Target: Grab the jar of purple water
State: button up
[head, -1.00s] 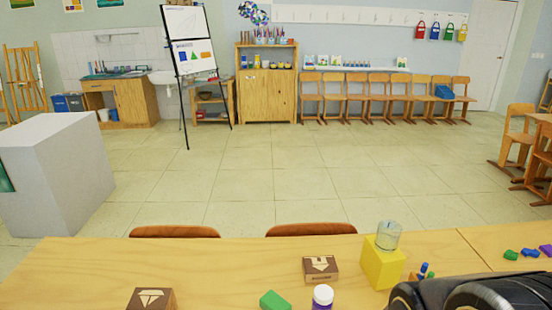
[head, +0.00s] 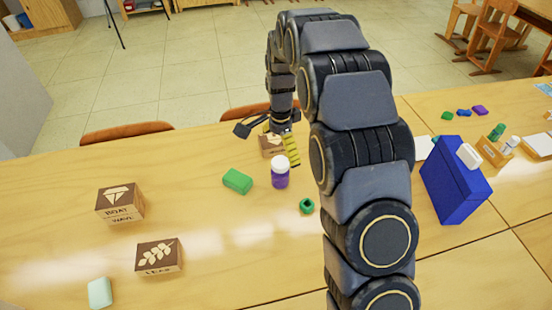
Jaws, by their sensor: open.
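A small jar with purple sides and a white lid (head: 280,172) stands upright on the wooden table (head: 60,235), just left of my arm. My gripper (head: 268,130) hangs over the far part of the table, beyond the jar and apart from it. Its fingers are spread and I see nothing between them. The clear glass jar seen earlier on a yellow block is not visible now. A narrow yellow piece (head: 291,149) shows just below my gripper; I cannot tell if it is that block.
A brown box (head: 270,147) lies beyond the purple jar. A green block (head: 237,181) lies left of it, a small green ring-like piece (head: 307,206) nearer. Two brown boxes (head: 120,203) (head: 158,257) stand at left. A blue box (head: 455,180) stands at right.

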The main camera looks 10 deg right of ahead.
jog(key=m, duration=0.2)
send_over(280, 162)
jog(key=f, duration=0.4)
jog(key=shift+s+a+f, duration=0.15)
jog(key=shift+s+a, duration=0.05)
jog(key=shift+s, duration=0.05)
jog(key=shift+w+d+f, duration=0.1)
jog(key=shift+f, duration=1.9)
jog(key=shift+w+d+f, duration=0.1)
jog(key=shift+f, duration=1.85)
jog(key=c, duration=1.2)
